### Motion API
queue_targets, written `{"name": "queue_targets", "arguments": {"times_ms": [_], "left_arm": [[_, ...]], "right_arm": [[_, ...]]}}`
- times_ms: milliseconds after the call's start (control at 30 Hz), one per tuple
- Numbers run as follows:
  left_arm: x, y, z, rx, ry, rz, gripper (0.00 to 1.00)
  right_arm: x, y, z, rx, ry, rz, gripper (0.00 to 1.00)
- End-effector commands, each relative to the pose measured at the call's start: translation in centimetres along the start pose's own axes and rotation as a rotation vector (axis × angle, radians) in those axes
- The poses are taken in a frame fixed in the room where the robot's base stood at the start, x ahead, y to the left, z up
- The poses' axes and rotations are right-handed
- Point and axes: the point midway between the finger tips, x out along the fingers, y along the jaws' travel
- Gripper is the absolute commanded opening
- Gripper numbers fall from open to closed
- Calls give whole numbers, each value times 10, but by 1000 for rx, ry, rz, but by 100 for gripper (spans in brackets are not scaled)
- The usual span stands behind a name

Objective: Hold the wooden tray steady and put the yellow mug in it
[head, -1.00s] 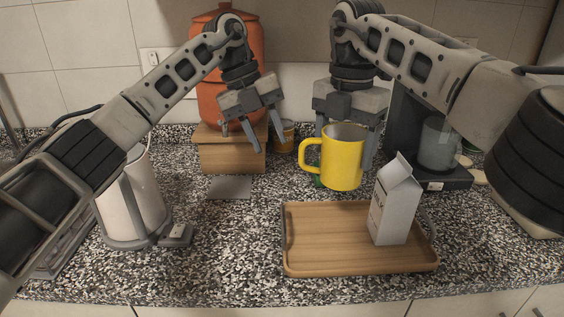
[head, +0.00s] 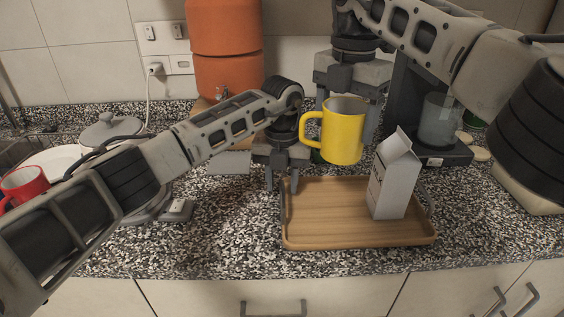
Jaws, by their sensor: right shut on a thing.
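The wooden tray (head: 335,236) lies flat near the counter's front edge, with a white milk carton (head: 392,187) standing on its right half. My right gripper (head: 346,130) is shut on the yellow mug (head: 342,137), one finger on its right side and the other partly hidden behind it. The mug is upright, handle to the left, in the air above the tray's back edge. My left gripper (head: 282,186) points down at the tray's left end. Its fingers are apart, one on each side of the left rim; whether they touch it is unclear.
The tray's left half is bare. A dark coffee machine (head: 440,150) stands behind the tray at the right. An orange dispenser (head: 226,60) stands at the back. A red mug (head: 24,184) and a lidded pot (head: 111,128) are at the left.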

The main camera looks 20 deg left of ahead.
Motion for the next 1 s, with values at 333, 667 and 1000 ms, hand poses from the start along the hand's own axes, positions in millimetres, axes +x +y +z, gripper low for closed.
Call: {"name": "queue_targets", "arguments": {"times_ms": [333, 667, 1000], "left_arm": [[14, 0, 0, 1, 0, -1, 36], [14, 0, 0, 1, 0, -1, 0], [13, -1, 0, 2, -1, -3, 0]], "right_arm": [[-1, 0, 0, 0, -1, 1, 40], [-1, 0, 0, 0, -1, 1, 40], [41, -7, 9, 19, 8, 0, 40]]}}
